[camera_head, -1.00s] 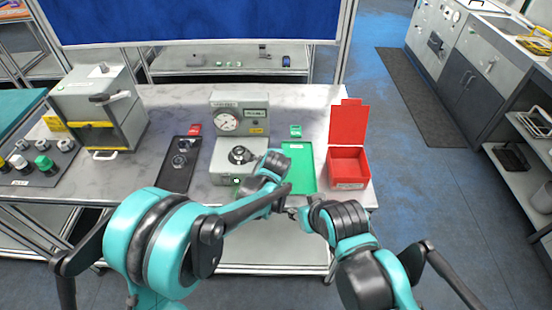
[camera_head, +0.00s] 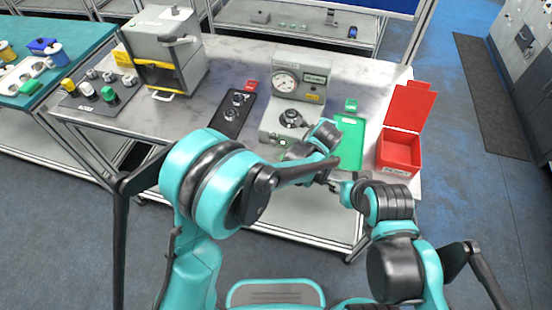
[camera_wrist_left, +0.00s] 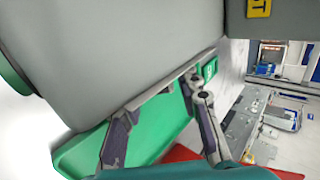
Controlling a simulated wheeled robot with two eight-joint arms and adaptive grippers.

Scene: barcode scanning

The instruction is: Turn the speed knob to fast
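The grey instrument (camera_head: 298,85) with a round gauge stands on the table. A black round knob (camera_head: 291,117) is on its lower base, with a small green button on the front face; any speed marking is too small to read. My left gripper (camera_wrist_left: 165,105) has its fingers apart with nothing seen between them. It is close to the instrument's large grey surface (camera_wrist_left: 110,50); contact cannot be told. In the head view, my left arm hides its fingers at the instrument's front right. My right gripper (camera_head: 332,181) is near the table's front edge; its finger state is unclear.
A green tray (camera_head: 350,145) and an open red box (camera_head: 398,150) are right of the instrument. A black tray (camera_head: 228,122) with round parts is left of it. Farther left are a grey machine (camera_head: 165,55) and a knob panel (camera_head: 95,90).

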